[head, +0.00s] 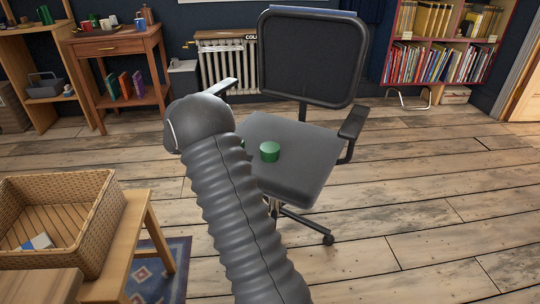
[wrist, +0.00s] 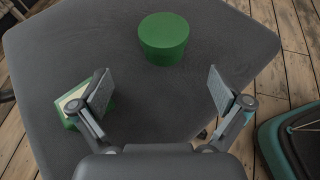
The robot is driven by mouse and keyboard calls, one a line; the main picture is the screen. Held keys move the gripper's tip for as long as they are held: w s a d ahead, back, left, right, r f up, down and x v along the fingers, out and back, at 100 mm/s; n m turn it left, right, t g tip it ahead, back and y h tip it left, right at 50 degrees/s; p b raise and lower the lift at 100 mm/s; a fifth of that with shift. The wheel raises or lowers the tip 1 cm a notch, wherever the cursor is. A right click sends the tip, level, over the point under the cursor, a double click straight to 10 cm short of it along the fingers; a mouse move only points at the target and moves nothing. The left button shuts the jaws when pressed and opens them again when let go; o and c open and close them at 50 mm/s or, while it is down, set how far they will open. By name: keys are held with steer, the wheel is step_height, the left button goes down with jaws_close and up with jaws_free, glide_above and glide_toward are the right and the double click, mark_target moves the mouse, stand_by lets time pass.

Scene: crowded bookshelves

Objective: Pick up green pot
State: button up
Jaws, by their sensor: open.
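A green pot (head: 270,152), short and round, sits on the grey seat of an office chair (head: 290,165). In the wrist view the green pot (wrist: 163,38) stands upright on the seat (wrist: 190,100), beyond my fingertips and between their lines. My gripper (wrist: 158,90) is open and empty, its two fingers spread wide, apart from the pot. In the head view my gripper is hidden behind my arm. A second green thing (wrist: 72,112) with a pale top lies on the seat, partly hidden by my left finger.
The chair has armrests (head: 353,122) and a tall backrest (head: 308,60). A wicker basket (head: 100,222) stands on a wooden bench (head: 150,235) at the left. Bookshelves (head: 440,45) stand at the back right. The wooden floor at right is clear.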

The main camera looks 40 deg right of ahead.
mark_target(262, 149)
steer(key=x, duration=0.3)
steer(key=shift+s+d+f, duration=0.15)
steer(key=shift+d, duration=0.2)
steer(key=x, duration=0.4)
steer(key=shift+s+d+r, duration=0.15)
steer(key=shift+s+r, duration=0.1)
steer(key=shift+s, duration=0.05)
steer(key=shift+s+d+f, duration=0.1)
steer(key=shift+d+f, duration=0.05)
steer(key=shift+d, duration=0.3)
steer(key=c, duration=1.2)
